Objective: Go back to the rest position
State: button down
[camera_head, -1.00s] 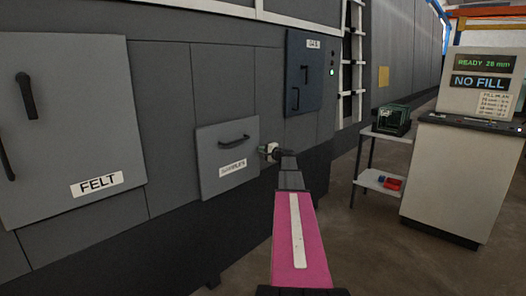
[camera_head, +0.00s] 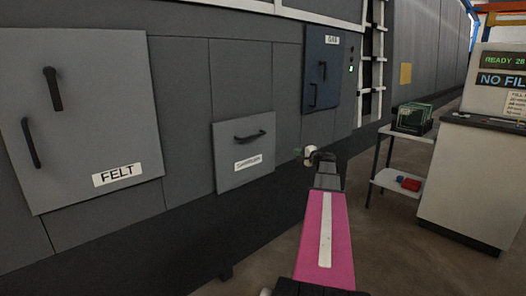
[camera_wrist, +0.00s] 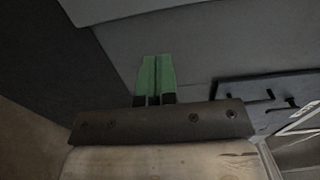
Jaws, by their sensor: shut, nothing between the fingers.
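My gripper (camera_wrist: 155,80) shows in the wrist view with its two green fingers together and nothing between them. In the head view my gripper (camera_head: 299,152) is small, at the far end of my pink arm link, just right of the lower grey door (camera_head: 240,175) with a black handle and white label. It looks apart from the machine wall. The wrist view shows grey panels beyond the fingers and a dark door with black handles (camera_wrist: 265,97) at the right.
The large FELT door (camera_head: 85,110) is at the left and a dark GAS door (camera_head: 320,70) is above the gripper. A small shelf cart (camera_head: 398,180) and a control console (camera_head: 470,180) stand at the right. Floor between my arm and the cart is clear.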

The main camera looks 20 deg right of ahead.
jog(key=s+a+f+n+g, duration=0.25)
jog(key=a+f, duration=0.35)
jog(key=a, duration=0.3)
jog(key=s+a+f+n+g, duration=0.2)
jog(key=s+a+f+g, duration=0.3)
jog(key=a, duration=0.5)
jog(key=s+a+f+n+g, duration=0.2)
jog(key=a+f+g, duration=0.1)
jog(key=a+f, duration=0.5)
jog(key=s+a+f+n+g+h, duration=0.3)
jog(key=s+a, duration=0.3)
jog(key=s, duration=0.3)
jog(key=s+a+f+n+g+h, duration=0.3)
jog(key=s+a+f, duration=0.3)
jog(key=s, duration=0.4)
jog(key=shift+a+n+h, duration=0.45)
jog(key=shift+a+h, duration=0.05)
jog(key=shift+a, duration=0.25)
